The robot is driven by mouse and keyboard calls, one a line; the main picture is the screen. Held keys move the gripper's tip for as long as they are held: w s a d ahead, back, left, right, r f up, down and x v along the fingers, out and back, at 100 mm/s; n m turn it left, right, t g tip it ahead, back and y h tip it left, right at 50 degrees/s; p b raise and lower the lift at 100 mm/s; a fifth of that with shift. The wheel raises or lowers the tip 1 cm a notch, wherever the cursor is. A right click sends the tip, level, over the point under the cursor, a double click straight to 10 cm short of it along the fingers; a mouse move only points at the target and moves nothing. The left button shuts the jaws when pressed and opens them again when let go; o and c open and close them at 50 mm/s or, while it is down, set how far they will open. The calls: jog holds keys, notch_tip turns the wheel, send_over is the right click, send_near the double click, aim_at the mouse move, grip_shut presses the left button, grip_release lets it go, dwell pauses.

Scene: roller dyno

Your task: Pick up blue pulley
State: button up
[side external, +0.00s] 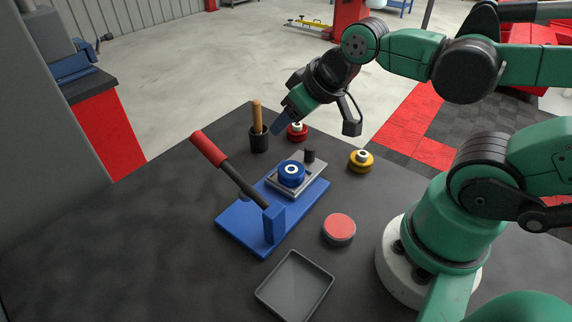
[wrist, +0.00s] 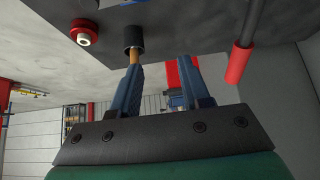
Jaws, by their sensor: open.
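The blue pulley (side external: 291,173) has a pale hub with a dark centre. It sits on a grey metal plate (side external: 305,186) on the blue base (side external: 243,231) of a lever device. My gripper (side external: 280,127) is in the air above the far part of the table, up and to the left of the pulley in the side view and apart from it. In the wrist view my gripper (wrist: 160,68) shows two blue fingers spread apart with nothing held between them. The blue pulley cannot be made out in the wrist view.
A lever with a red handle (side external: 208,148) rises left of the pulley. A black cup (side external: 259,142) with a wooden-handled tool, a red pulley (side external: 297,132), a yellow pulley (side external: 360,161), a red-topped round tin (side external: 339,229) and an empty grey tray (side external: 295,288) stand around. The table's left is clear.

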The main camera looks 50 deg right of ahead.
jog(key=o, duration=0.9)
jog(key=n+g+y, duration=0.1)
jog(key=n+g, duration=0.3)
jog(key=n, duration=0.2)
send_over(290, 169)
jog(key=s+d, duration=0.1)
notch_tip(290, 169, down, 4)
jog(key=shift+f, duration=0.2)
jog(key=shift+s+f+y, duration=0.1)
jog(key=shift+f+y, duration=0.15)
jog(key=shift+y, duration=0.05)
jog(key=shift+f+n+g, duration=0.3)
jog(key=shift+f+n, duration=0.1)
jog(key=shift+x, duration=2.45)
